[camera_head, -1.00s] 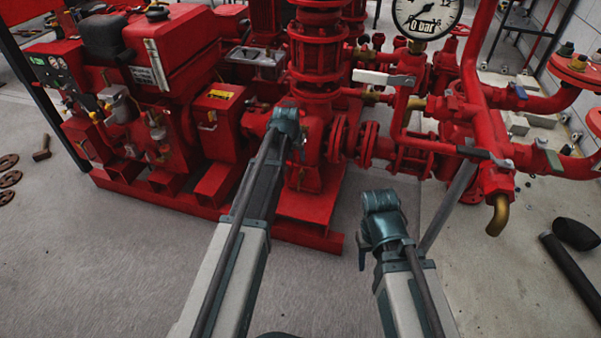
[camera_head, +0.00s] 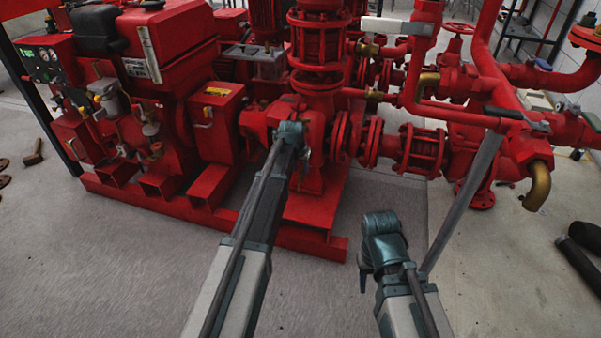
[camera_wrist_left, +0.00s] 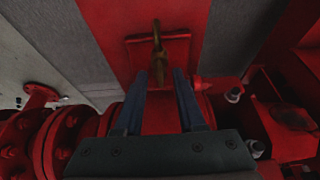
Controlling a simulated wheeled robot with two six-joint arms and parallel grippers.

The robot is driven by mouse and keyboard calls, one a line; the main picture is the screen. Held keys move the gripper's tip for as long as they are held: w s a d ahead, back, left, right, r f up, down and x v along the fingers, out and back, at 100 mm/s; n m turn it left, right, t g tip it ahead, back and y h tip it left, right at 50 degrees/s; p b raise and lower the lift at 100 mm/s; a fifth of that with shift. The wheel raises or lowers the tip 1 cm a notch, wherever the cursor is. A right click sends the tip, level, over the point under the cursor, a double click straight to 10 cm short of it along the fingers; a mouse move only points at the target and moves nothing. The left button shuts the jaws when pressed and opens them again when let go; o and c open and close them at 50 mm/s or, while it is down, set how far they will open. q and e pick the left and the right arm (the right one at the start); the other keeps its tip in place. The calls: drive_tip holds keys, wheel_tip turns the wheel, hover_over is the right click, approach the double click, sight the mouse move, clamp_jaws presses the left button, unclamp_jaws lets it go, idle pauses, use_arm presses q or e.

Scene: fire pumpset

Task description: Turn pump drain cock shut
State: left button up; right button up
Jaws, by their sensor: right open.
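The drain cock is a small brass-coloured cock (camera_wrist_left: 157,48) in the left wrist view, on the red pump body. Its lower end sits between the tips of my left gripper (camera_wrist_left: 160,82), whose two dark fingers are apart. I cannot tell whether either finger touches it. In the head view my left gripper (camera_head: 300,165) is at the front of the red pump casing (camera_head: 318,125), and my wrist hides the cock there. My right gripper (camera_head: 364,272) hangs over the bare floor to the right of the pump base, apart from everything; its fingers are mostly hidden.
A red engine (camera_head: 175,50) stands left of the pump on a red base frame (camera_head: 315,238). Red pipes with flanges and a brass elbow (camera_head: 538,185) fill the right side. A black cylinder (camera_head: 582,262) lies on the floor at right. The front floor is clear.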

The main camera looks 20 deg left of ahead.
use_arm(q)
clamp_jaws()
idle(0.5)
drive_tip(key=m, duration=0.2)
drive_tip(key=m+h, duration=0.1)
drive_tip(key=shift+a+m+h, duration=0.3)
drive_tip(key=shift+m, duration=0.1)
drive_tip(key=m, duration=0.1)
drive_tip(key=m+h, duration=0.1)
drive_tip(key=m, duration=0.1)
drive_tip(key=m+g, duration=0.1)
drive_tip(key=shift+w+a+m, duration=0.15)
drive_tip(key=shift+w+m, duration=0.1)
drive_tip(key=shift+m, duration=0.05)
drive_tip(key=m, duration=0.1)
drive_tip(key=m+g+h, duration=0.1)
drive_tip(key=m, duration=0.1)
drive_tip(key=m+g, duration=0.1)
drive_tip(key=m, duration=0.1)
drive_tip(key=shift+w+a+h, duration=0.15)
drive_tip(key=shift+w+h, duration=0.1)
drive_tip(key=shift+h, duration=0.05)
drive_tip(key=shift+w+m+g, duration=0.1)
drive_tip(key=shift+m+g, duration=0.7)
drive_tip(key=shift+m, duration=1.5)
